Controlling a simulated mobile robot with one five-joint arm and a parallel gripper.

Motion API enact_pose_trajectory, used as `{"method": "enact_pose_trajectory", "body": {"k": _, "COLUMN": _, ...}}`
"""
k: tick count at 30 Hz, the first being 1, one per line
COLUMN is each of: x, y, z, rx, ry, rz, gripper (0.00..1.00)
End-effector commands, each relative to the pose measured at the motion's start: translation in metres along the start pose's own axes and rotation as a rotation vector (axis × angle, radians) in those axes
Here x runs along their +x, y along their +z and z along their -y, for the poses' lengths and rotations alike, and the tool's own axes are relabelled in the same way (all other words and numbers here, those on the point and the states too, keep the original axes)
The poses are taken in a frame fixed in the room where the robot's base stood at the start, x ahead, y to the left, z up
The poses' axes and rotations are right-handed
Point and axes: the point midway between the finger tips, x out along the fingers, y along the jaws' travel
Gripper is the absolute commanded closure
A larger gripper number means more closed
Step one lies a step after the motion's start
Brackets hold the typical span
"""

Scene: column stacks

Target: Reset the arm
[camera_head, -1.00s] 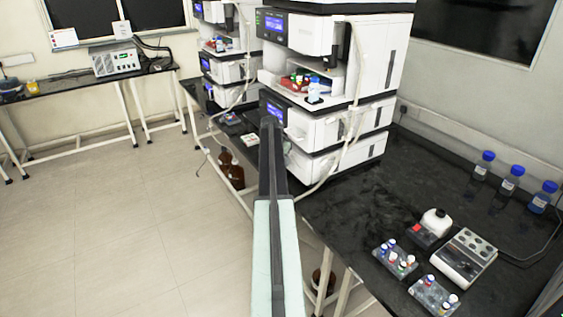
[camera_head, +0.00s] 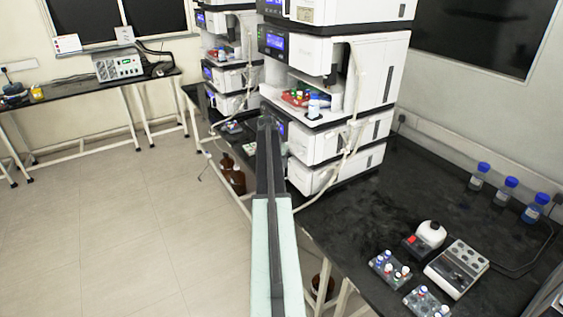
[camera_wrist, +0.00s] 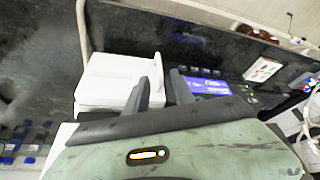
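My arm reaches forward up the middle of the head view, with my gripper (camera_head: 267,124) at its far end, in front of the lower part of the nearer white instrument stack (camera_head: 330,140). The fingertips are too small to read there. In the wrist view my gripper (camera_wrist: 166,72) shows two dark fingers with a gap between them. Nothing is seen held. Beyond the fingers are a white instrument part and a lit blue display (camera_wrist: 207,86).
A second stack (camera_head: 232,75) stands behind on the same black bench (camera_head: 360,215). Brown bottles (camera_head: 236,180) stand below. Floor at left is clear.

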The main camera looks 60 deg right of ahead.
Motion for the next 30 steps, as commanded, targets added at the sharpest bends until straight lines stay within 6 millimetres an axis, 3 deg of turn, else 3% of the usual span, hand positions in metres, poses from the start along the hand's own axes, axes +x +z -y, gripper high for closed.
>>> {"method": "enact_pose_trajectory", "body": {"k": 11, "x": 0.001, "y": 0.003, "z": 0.004, "rx": -0.004, "ry": -0.002, "rz": 0.000, "gripper": 0.70}}
{"method": "enact_pose_trajectory", "body": {"k": 14, "x": -0.006, "y": 0.018, "z": 0.027, "rx": -0.033, "ry": -0.014, "rz": 0.000, "gripper": 0.70}}
{"method": "enact_pose_trajectory", "body": {"k": 16, "x": -0.016, "y": 0.042, "z": 0.063, "rx": -0.078, "ry": -0.033, "rz": 0.001, "gripper": 0.70}}
{"method": "enact_pose_trajectory", "body": {"k": 20, "x": -0.047, "y": 0.119, "z": 0.143, "rx": -0.195, "ry": -0.082, "rz": 0.002, "gripper": 0.70}}
{"method": "enact_pose_trajectory", "body": {"k": 21, "x": -0.059, "y": 0.146, "z": 0.162, "rx": -0.230, "ry": -0.097, "rz": 0.003, "gripper": 0.70}}
{"method": "enact_pose_trajectory", "body": {"k": 24, "x": -0.088, "y": 0.220, "z": 0.202, "rx": -0.317, "ry": -0.138, "rz": 0.011, "gripper": 0.70}}
{"method": "enact_pose_trajectory", "body": {"k": 26, "x": -0.107, "y": 0.266, "z": 0.219, "rx": -0.370, "ry": -0.159, "rz": 0.020, "gripper": 0.70}}
{"method": "enact_pose_trajectory", "body": {"k": 30, "x": -0.151, "y": 0.379, "z": 0.241, "rx": -0.519, "ry": -0.208, "rz": 0.049, "gripper": 0.70}}
